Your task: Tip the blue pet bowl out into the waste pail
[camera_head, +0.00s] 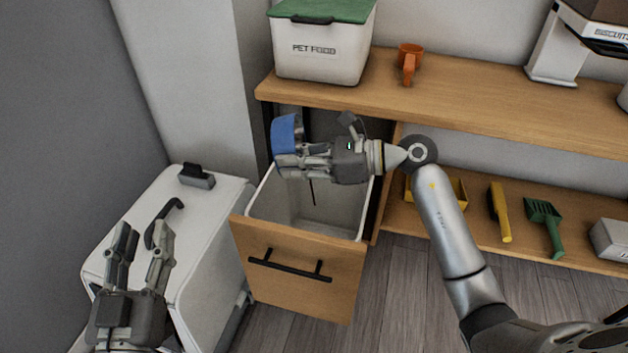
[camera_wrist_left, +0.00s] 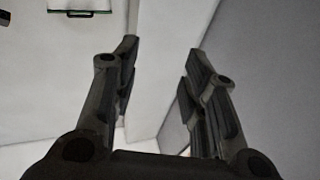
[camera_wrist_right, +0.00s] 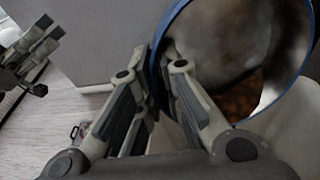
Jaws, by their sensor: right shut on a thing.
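The blue pet bowl (camera_head: 286,134) is tilted on its side above the waste pail (camera_head: 338,217), a white bin in a pulled-out wooden-front drawer. My right gripper (camera_head: 283,160) is shut on the bowl's rim. In the right wrist view the bowl's blue rim (camera_wrist_right: 181,12) circles a pale inside with brown matter (camera_wrist_right: 237,96) low in it. My left gripper (camera_head: 143,235) is open and empty above the white unit on the left.
The white unit (camera_head: 205,215) with a black handle stands left of the drawer (camera_head: 295,272). A yellow brush (camera_head: 500,212) and green scoop (camera_head: 545,222) lie on the lower shelf.

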